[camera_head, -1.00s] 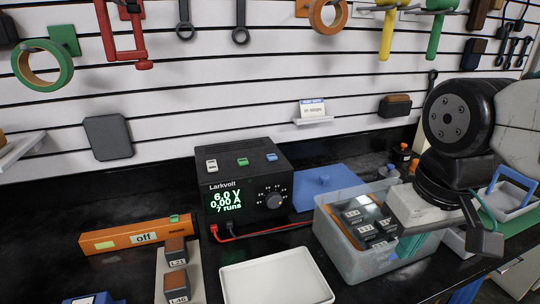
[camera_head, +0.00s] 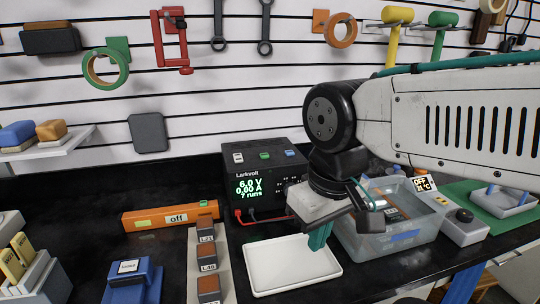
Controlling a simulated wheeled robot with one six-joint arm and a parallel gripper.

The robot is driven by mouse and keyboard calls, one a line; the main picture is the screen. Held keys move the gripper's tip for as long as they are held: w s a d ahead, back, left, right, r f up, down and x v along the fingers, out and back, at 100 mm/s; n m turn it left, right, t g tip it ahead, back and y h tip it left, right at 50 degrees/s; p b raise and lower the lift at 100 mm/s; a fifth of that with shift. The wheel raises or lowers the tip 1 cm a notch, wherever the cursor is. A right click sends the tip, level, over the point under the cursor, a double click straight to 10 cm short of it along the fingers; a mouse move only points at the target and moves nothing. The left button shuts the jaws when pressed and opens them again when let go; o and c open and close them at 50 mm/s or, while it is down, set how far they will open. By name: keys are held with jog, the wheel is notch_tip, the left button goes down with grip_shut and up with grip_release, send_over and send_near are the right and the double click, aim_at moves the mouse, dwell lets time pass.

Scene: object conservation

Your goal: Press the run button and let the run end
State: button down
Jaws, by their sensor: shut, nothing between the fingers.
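The black Larkvolt power supply (camera_head: 258,166) stands against the back wall. Its green screen (camera_head: 249,187) reads 6.0 V, 0.00 A and 7 runs. On its top are a white button (camera_head: 238,157), a green button (camera_head: 265,155) and a blue button (camera_head: 290,153); their labels are too small to read. My gripper (camera_head: 318,238) is shut and empty, teal fingers pointing down over the right part of the white tray (camera_head: 275,265), in front of the supply. My arm hides part of the supply's right side, including its dial.
An orange bar (camera_head: 150,221) marked "off" lies left of the supply. Blocks stand on a beige strip (camera_head: 194,265) in front. A clear bin (camera_head: 360,240) is right of my gripper, and a grey box with a knob (camera_head: 463,222) is beyond it.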

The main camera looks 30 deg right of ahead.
notch_tip(320, 180, up, 9)
jog(key=m+t+h, duration=0.2)
jog(key=m+t, duration=0.6)
jog(key=m, duration=0.3)
send_over(291, 153)
jog(key=shift+f, duration=0.1)
jog(key=shift+f, duration=4.35)
jog(key=shift+f, duration=0.4)
